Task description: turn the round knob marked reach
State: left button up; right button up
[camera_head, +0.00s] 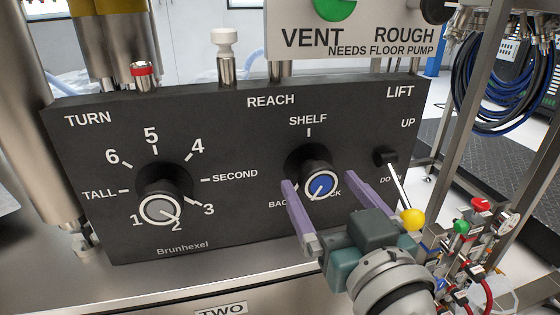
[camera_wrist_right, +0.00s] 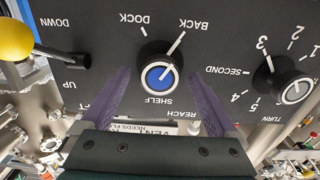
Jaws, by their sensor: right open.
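The round knob marked REACH (camera_head: 320,186) is black with a blue cap and sits on the dark panel (camera_head: 240,235). It also shows in the right wrist view (camera_wrist_right: 160,77). Its white line points toward BACK. My right gripper (camera_head: 319,180) is open, with one purple finger on each side of the knob. In the wrist view (camera_wrist_right: 161,82) a gap shows between each finger and the knob. My left gripper is not in view.
The grey-capped TURN knob (camera_head: 158,209) is to the left. The LIFT lever with a yellow ball (camera_head: 412,220) sticks out close to the right of my gripper, near DOWN. A VENT and ROUGH plate (camera_head: 370,25) stands above. Pipes and valves (camera_head: 470,235) are at the right.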

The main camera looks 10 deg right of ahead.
jog(key=c, duration=1.4)
jog(key=shift+o, duration=0.2)
